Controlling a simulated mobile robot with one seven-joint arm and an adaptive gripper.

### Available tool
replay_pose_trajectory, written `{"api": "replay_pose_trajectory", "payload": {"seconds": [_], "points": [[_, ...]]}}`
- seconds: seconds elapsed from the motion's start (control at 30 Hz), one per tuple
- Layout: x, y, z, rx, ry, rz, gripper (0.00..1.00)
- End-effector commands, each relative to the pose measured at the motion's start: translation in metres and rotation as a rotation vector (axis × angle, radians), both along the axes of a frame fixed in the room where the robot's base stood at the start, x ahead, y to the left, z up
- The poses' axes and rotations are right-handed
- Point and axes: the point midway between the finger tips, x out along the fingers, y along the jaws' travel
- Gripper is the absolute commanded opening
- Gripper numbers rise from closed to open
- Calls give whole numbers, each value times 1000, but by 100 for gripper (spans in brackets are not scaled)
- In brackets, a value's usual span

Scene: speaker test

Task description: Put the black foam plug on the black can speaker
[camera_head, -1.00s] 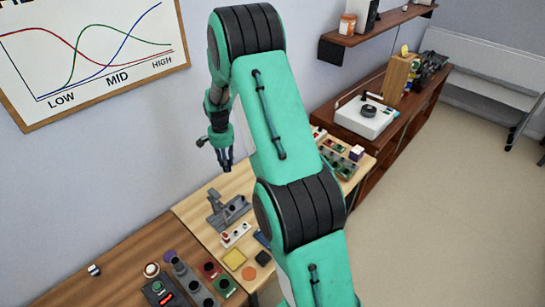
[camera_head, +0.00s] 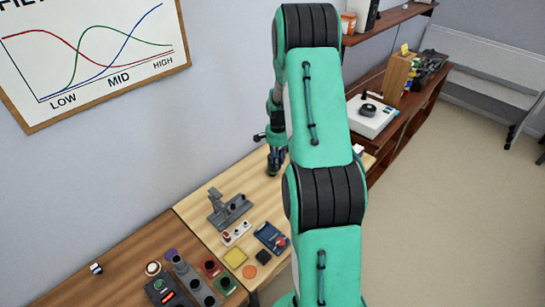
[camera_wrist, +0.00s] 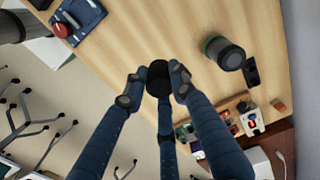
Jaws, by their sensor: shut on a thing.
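My gripper (camera_wrist: 158,84) is shut on a small dark round piece, the black foam plug (camera_wrist: 158,76), pinched between its fingertips above the light wood table. In the head view my gripper (camera_head: 276,162) hangs over the table's back part, and the plug cannot be made out there. A dark can-shaped cylinder (camera_wrist: 232,57) with a green ring shows in the wrist view, to the upper right of the plug and apart from it. It may be the black can speaker; I cannot tell for sure. My arm hides that part of the table in the head view.
A blue tray with a red knob (camera_head: 271,238) lies on the table, left of my arm. A small black block (camera_wrist: 251,72) lies beside the cylinder.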

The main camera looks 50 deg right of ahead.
Motion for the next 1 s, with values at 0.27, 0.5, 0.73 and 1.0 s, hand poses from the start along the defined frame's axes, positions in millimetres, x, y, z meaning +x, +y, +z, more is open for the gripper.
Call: {"api": "replay_pose_trajectory", "payload": {"seconds": [0.27, 0.5, 0.73, 1.0], "points": [[0, 0, -18, 0, 0, 0, 16], [0, 0, -18, 0, 0, 0, 16], [4, -3, -19, 0, 0, 0, 16], [24, -19, -21, -1, 0, 0, 16]]}}
